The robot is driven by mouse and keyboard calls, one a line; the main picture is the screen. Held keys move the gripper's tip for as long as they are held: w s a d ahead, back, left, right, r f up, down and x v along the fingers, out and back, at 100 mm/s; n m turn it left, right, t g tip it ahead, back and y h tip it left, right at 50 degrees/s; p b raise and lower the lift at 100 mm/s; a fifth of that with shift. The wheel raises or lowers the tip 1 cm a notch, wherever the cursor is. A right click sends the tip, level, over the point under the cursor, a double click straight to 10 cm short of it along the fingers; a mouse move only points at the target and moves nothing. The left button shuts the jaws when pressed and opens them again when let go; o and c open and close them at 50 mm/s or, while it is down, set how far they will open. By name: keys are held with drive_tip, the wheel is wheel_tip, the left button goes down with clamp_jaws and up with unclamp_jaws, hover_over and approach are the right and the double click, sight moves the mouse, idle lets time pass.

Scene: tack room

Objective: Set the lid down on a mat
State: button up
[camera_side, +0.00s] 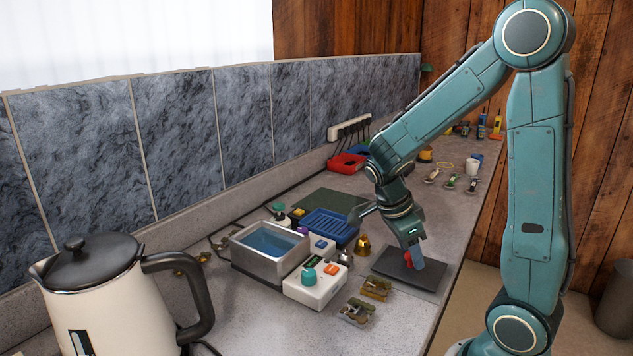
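My gripper (413,258) points down at the right part of the counter, low over a dark flat rectangular piece (428,281). A small red part (407,260) shows at the fingers; it looks like a handle, but I cannot tell whether the fingers are closed on it. The dark piece has a paler grey edge along its front, so it may be a lid over a mat; I cannot tell the two apart, or whether they touch. A dark green mat (330,203) lies further back. An open metal basin (285,269) with blue inside stands to the left.
A white box with coloured knobs (308,291), a blue tray (330,225), brass bells (363,246) and metal buckles (357,311) crowd the counter left of my gripper. A cream kettle (100,305) stands in front left. The counter's right edge is close to the dark piece.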

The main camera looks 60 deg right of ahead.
idle(0.3)
drive_tip(key=v, duration=1.2)
drive_tip(key=shift+r, duration=0.15)
idle(0.5)
drive_tip(key=s+a+r+n+t+y, duration=0.1)
drive_tip(key=s+a+n+t, duration=0.2)
drive_tip(key=n, duration=1)
drive_tip(key=s+a+r+n+t+y, duration=0.1)
drive_tip(key=s+a+n+t, duration=0.3)
drive_tip(key=a+n, duration=0.4)
drive_tip(key=n+t+y, duration=0.1)
drive_tip(key=n, duration=0.5)
drive_tip(key=shift+a+t, duration=0.15)
drive_tip(key=shift+t, duration=0.25)
